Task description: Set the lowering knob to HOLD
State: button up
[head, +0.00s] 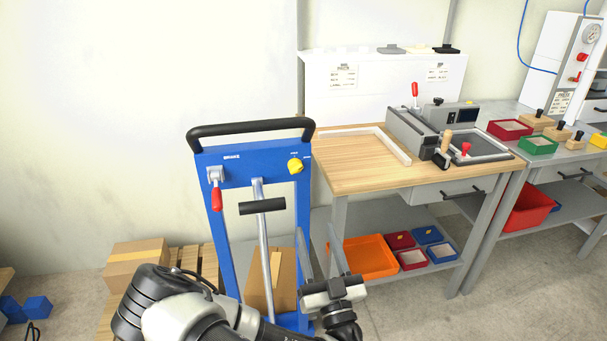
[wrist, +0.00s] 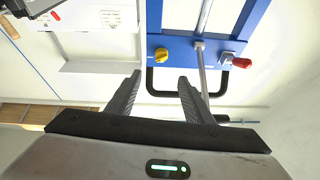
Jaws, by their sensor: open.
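The lowering knob is most likely the yellow knob (head: 295,166) at the upper right of a blue upright panel (head: 255,172) on a lift cart. Small labels sit by it, too small to read, so I cannot tell its setting. In the wrist view, where the panel appears upside down, the yellow knob (wrist: 161,54) lies just beyond the fingertips. My gripper (head: 318,238) is open and empty, below the knob in the head view. In the wrist view its fingers (wrist: 160,78) point toward the panel, apart from the knob.
A red-handled lever (head: 216,197) hangs at the panel's left. A black handlebar (head: 250,127) runs over the panel, and a black crossbar (head: 262,206) crosses a grey rod below. A wooden-topped workbench (head: 350,175) stands close on the right. A carton (head: 135,262) lies at left.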

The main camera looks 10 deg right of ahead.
aim_at(298, 172)
jog(key=p+x, duration=0.1)
jog(key=x, duration=0.7)
jog(key=p+x, duration=0.1)
jog(key=x, duration=0.8)
jog(key=shift+w+a+r, duration=0.1)
jog(key=shift+a, duration=0.1)
jog(key=c, duration=1)
